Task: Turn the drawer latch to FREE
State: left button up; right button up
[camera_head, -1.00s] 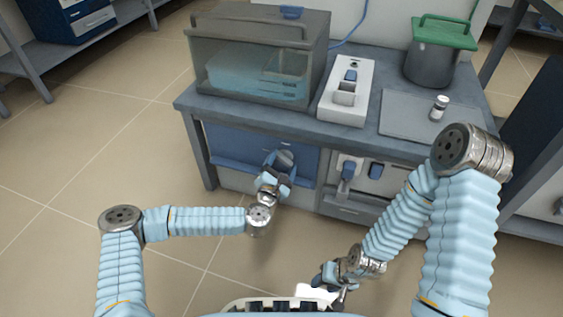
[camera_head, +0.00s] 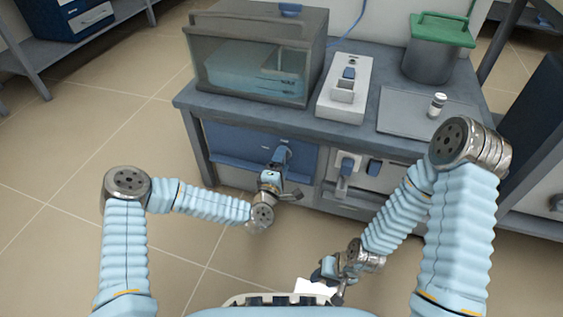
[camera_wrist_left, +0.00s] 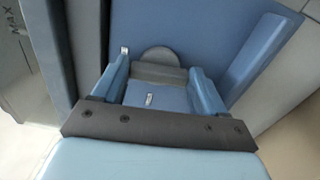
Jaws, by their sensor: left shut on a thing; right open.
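The drawer latch is on the blue drawer front (camera_head: 236,145) below the bench top. In the left wrist view the latch (camera_wrist_left: 152,97) is a blue knob with a small white mark, in front of a round grey plate. My left gripper (camera_wrist_left: 160,80) has one finger on each side of the knob and is shut on it. In the head view my left gripper (camera_head: 280,172) is at the latch and partly hides it. No FREE lettering is readable. My right gripper (camera_head: 330,274) is open at the lower middle, away from the drawer.
A glass-fronted tank (camera_head: 255,60) stands on the bench above the drawer. A white switch box (camera_head: 345,90) and a green-lidded pot (camera_head: 438,50) are to its right. More controls (camera_head: 360,168) sit right of the drawer.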

pick_arm(q)
jog(key=shift+m, duration=0.6)
jog(key=o, duration=1.1)
jog(key=shift+c, duration=0.2)
jog(key=p+v, duration=0.1)
jog(key=v, duration=1.2)
jog(key=shift+s+a, duration=0.2)
jog(key=shift+s, duration=0.15)
